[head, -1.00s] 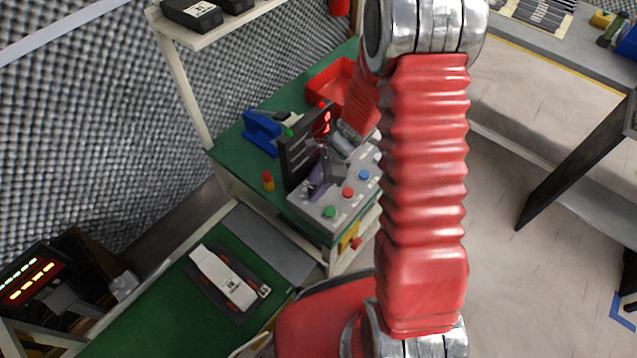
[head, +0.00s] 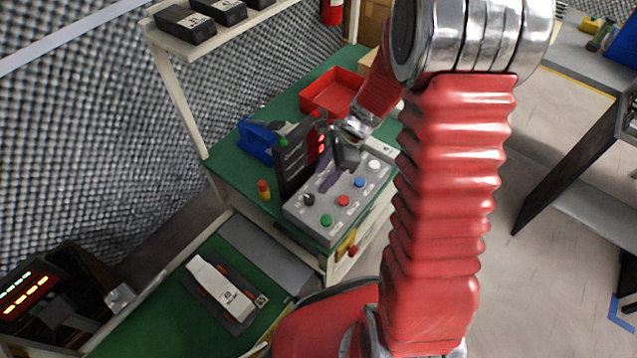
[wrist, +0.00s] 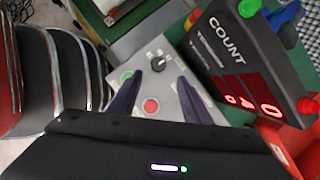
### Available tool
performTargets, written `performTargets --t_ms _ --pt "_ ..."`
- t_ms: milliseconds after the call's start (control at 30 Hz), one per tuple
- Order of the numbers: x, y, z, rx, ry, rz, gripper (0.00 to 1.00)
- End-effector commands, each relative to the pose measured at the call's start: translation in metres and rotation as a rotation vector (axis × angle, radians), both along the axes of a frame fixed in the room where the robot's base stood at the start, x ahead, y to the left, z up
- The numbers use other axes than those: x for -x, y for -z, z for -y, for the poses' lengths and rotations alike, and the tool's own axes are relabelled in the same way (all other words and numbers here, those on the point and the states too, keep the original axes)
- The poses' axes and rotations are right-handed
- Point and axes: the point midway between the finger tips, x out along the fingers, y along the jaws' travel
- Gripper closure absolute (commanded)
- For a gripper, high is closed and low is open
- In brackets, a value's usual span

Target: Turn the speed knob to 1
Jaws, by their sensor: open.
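A grey control box (head: 290,208) stands on the green bench top. Its black speed knob (head: 308,199) sits at the box's left end, beside a green button. In the wrist view the knob (wrist: 158,62) shows ahead of and between my fingertips, with a pale pointer mark; its setting is too small to read. My gripper (head: 326,180) is over the middle of the box, open and empty. In the wrist view my gripper's (wrist: 160,80) two dark purple fingers are apart, with a red button (wrist: 151,105) showing between them.
A black COUNT display (head: 293,158) with red digits stands upright behind the box, close to my gripper. Green, red, blue and white buttons line the panel. A red tray (head: 331,92), a blue object (head: 258,138) and a small red-yellow item (head: 264,190) are nearby.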

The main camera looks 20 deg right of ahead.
Motion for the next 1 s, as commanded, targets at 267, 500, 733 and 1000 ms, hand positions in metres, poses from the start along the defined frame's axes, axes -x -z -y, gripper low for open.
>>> performTargets --t_ms 267,500,733,1000 --pt "0.002 -0.034 0.014 0.000 0.002 0.001 0.56" --pt "0.003 -0.040 0.016 0.000 0.002 0.000 0.56" --pt "0.003 -0.040 0.016 0.000 0.001 0.001 0.56" --pt "0.003 -0.040 0.016 0.001 -0.012 0.006 0.56"
